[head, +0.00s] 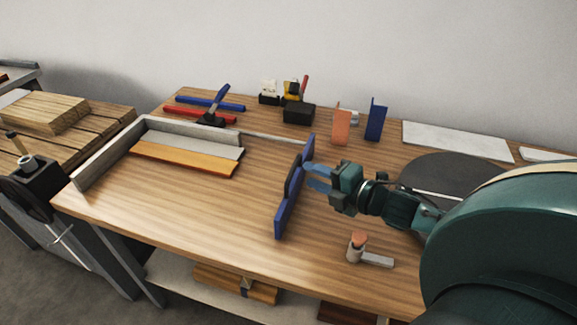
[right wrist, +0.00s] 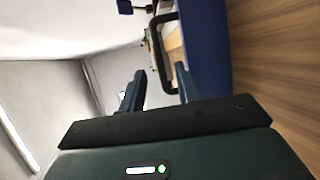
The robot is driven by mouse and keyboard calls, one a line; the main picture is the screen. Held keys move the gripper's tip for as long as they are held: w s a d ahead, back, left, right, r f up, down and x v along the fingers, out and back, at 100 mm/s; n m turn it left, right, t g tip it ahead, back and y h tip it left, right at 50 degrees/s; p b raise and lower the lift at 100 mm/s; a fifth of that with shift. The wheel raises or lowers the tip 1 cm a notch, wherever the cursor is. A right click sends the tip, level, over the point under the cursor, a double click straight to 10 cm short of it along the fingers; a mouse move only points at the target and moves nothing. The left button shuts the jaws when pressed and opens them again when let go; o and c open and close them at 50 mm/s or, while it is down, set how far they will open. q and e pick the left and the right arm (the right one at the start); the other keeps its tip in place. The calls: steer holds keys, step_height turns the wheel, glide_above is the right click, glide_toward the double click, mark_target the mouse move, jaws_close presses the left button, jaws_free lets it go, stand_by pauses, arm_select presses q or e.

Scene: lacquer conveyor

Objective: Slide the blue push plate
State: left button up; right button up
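The blue push plate (head: 283,208) stands on edge on the wooden bench, right of its middle, and runs from front to back. Its blue face also fills much of the top right in the right wrist view (right wrist: 205,45). A black loop handle (right wrist: 155,45) is fixed to this face. My right gripper (head: 312,175) is at the plate's right side, close to the handle. In the right wrist view its two fingers (right wrist: 160,75) are apart, with the handle bar between or just ahead of the tips; contact cannot be told. My left gripper is not in view.
A grey corner fence (head: 105,160) stands left, with an orange slat (head: 185,158) and a grey slat (head: 195,142) beside it. Bare wood lies between them and the plate. A small cylinder (head: 356,248) stands at the front right. Orange (head: 341,124) and blue (head: 376,120) holders stand behind.

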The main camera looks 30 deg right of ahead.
steer(key=x, duration=0.8)
steer(key=shift+w, duration=0.15)
steer(key=shift+c, duration=0.2)
jaws_close()
